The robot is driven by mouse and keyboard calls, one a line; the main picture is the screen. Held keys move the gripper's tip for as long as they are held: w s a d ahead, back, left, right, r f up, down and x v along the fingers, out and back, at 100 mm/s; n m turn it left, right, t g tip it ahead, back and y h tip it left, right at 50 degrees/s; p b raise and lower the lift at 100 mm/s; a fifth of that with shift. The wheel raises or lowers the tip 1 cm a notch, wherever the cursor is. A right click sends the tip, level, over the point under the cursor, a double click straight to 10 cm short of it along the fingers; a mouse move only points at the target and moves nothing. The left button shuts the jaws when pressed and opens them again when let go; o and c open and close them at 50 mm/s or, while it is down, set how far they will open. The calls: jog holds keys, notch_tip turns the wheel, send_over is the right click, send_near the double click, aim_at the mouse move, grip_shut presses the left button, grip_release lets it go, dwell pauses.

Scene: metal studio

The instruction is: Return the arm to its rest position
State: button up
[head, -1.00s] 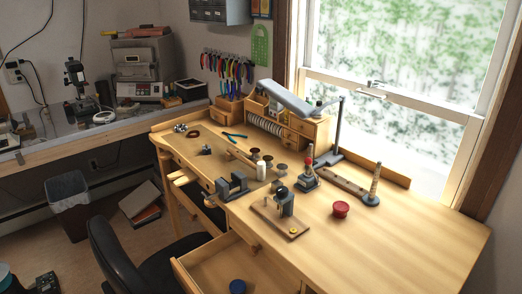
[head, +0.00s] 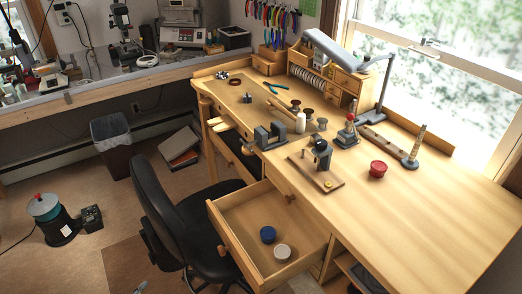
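My gripper and arm do not show in the head view. The wooden workbench (head: 420,213) fills the right side. Its front drawer (head: 240,207) is pulled open, and a blue round container (head: 268,234) and a white round container (head: 283,253) lie in it. A red round container (head: 377,169) stands on the bench top.
A black chair (head: 165,215) stands left of the open drawer. A bench lamp (head: 340,50), a small vise (head: 270,136) and a ring mandrel (head: 415,148) are on the bench. The bench's right front is clear.

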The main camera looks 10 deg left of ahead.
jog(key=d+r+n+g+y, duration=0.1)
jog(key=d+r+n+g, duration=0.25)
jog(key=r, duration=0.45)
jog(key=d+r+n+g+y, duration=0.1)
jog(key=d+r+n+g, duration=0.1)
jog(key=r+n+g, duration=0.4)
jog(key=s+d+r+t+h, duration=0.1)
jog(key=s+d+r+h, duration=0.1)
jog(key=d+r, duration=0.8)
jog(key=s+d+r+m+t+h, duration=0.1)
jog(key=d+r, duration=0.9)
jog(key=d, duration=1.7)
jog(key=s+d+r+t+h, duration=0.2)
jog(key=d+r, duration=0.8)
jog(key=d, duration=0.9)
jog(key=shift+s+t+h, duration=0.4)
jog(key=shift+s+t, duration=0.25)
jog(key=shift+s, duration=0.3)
